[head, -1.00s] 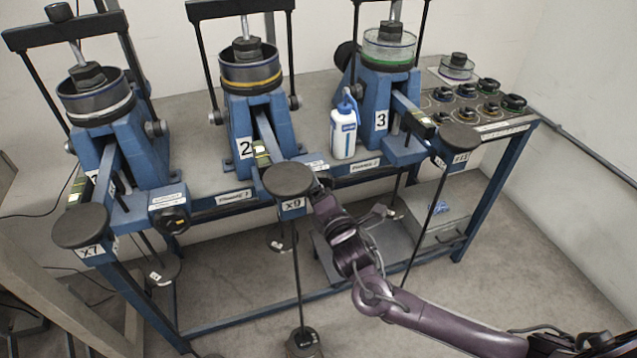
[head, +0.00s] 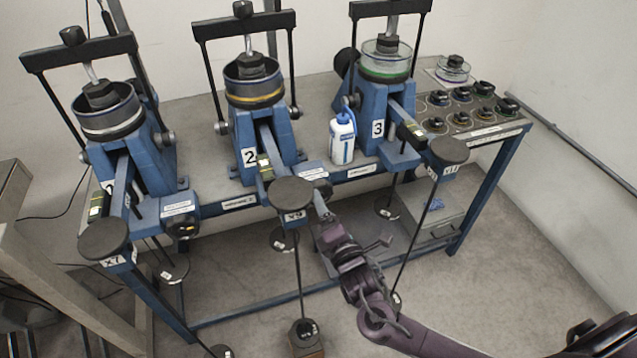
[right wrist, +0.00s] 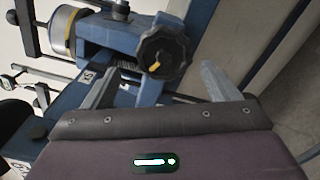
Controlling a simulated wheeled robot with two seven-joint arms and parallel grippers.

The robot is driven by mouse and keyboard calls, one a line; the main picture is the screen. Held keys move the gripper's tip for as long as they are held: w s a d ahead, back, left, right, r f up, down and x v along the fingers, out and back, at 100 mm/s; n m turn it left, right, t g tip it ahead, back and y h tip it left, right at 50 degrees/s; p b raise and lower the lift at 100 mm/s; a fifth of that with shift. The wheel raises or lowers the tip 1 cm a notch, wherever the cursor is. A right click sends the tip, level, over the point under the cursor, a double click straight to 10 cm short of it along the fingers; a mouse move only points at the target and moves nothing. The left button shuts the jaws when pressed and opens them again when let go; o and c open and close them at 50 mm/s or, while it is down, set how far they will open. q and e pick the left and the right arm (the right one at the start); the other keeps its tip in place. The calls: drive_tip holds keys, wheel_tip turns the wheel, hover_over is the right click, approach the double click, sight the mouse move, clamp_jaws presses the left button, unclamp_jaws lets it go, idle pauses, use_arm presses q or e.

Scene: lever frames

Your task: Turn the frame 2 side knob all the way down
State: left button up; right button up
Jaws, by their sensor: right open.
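Frame 2 (head: 262,135) is the middle blue lever frame, with a yellow-banded cup on top and a "2" label. Its side knob (head: 322,187) is small and dark in the head view, partly hidden by my right gripper (head: 321,205). In the right wrist view the knob (right wrist: 165,48) is black and lobed, with a yellow mark near its lower edge. My right gripper (right wrist: 158,70) is open. Its two fingers stand on either side of the knob in that view, with visible gaps; I cannot tell how deep the knob sits between them. My left gripper is out of view.
Frame 2's lever ends in a dark disc (head: 292,193) with a hanging rod, close left of my right gripper. Frame 1 (head: 135,160) stands left, frame 3 (head: 378,120) right. A white bottle (head: 342,140) stands between frames 2 and 3.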

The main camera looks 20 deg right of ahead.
use_arm(q)
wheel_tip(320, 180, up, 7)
drive_tip(key=p, duration=0.5)
use_arm(e)
drive_tip(key=shift+m, duration=0.7)
drive_tip(key=w+b, duration=0.3)
drive_tip(key=b, duration=0.1)
drive_tip(key=w+f+b, duration=0.1)
drive_tip(key=w+b, duration=0.1)
drive_tip(key=shift+w+d, duration=0.1)
drive_tip(key=shift+w, duration=0.25)
drive_tip(key=shift+w+r, duration=0.2)
drive_tip(key=shift+r, duration=0.05)
drive_tip(key=shift+c, duration=0.5)
drive_tip(key=c, duration=1.2)
drive_tip(key=shift+w, duration=0.1)
drive_tip(key=shift+n+b, duration=0.3)
drive_tip(key=shift+n, duration=0.6)
drive_tip(key=shift+r+n+p, duration=0.35)
drive_tip(key=shift+n+p, duration=0.15)
drive_tip(key=shift+n, duration=0.2)
drive_tip(key=o, duration=1.1)
drive_tip(key=shift+f, duration=0.25)
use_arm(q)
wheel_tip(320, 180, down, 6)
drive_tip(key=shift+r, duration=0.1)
use_arm(e)
drive_tip(key=shift+o, duration=1)
drive_tip(key=shift+f, duration=0.1)
